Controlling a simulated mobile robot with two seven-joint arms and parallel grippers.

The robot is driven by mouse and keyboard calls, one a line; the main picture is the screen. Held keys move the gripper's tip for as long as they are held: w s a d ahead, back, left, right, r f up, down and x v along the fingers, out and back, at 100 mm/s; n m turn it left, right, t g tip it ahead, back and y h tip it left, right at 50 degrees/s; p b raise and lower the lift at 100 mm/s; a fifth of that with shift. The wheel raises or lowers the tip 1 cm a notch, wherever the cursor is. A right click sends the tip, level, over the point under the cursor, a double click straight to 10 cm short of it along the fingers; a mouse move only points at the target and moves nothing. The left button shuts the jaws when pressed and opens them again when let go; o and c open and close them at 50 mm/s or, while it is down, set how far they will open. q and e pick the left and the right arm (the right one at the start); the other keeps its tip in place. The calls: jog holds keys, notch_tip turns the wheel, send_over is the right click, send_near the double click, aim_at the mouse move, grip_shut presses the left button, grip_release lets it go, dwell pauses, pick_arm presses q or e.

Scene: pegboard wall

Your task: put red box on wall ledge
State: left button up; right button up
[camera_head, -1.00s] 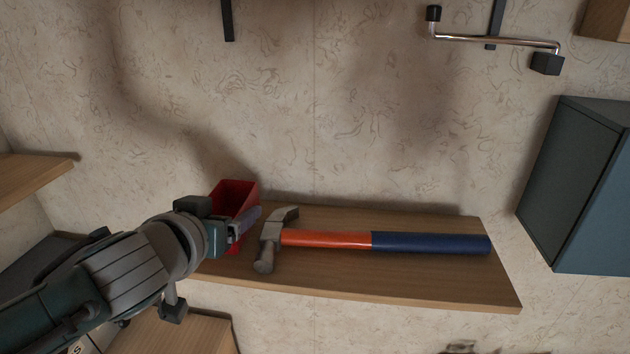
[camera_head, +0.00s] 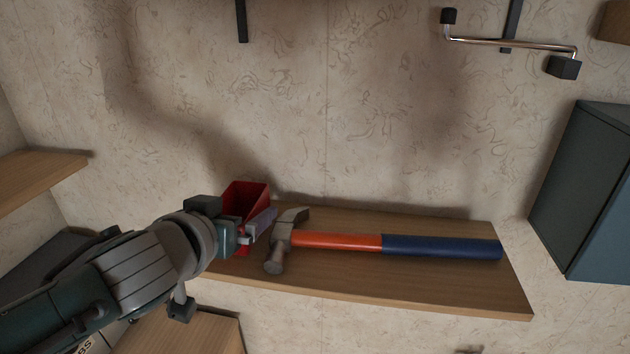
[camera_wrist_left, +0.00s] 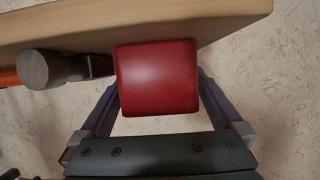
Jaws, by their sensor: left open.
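The red box (camera_head: 246,194) is at the left end of the wooden wall ledge (camera_head: 390,284), left of the hammer head. It looks upright, and its lower part is hidden by my gripper. My left gripper (camera_head: 258,228) reaches in from the left, with its fingers at the box. In the left wrist view the red box (camera_wrist_left: 158,78) lies between the two spread fingers, in front of the ledge edge (camera_wrist_left: 215,18). The fingers are open, with a narrow gap visible beside the box. My right gripper is out of view.
A hammer (camera_head: 385,245) with an orange and blue handle lies along the ledge, its head close to my left fingers. A blue-grey cabinet (camera_head: 580,190) is at the right. Another wooden shelf (camera_head: 35,180) is at the left.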

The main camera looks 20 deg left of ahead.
pick_arm(q)
jog(key=v, duration=1.1)
jog(key=s+d+f+m+g+h, duration=0.1)
jog(key=s+d+m+g, duration=0.1)
jog(key=s, duration=0.6)
jog(key=s+d+f+m+g+h, duration=0.2)
jog(key=s+d+g, duration=0.3)
jog(key=s+g, duration=0.2)
jog(key=shift+s+d+f+m, duration=0.3)
jog(key=shift+s, duration=0.65)
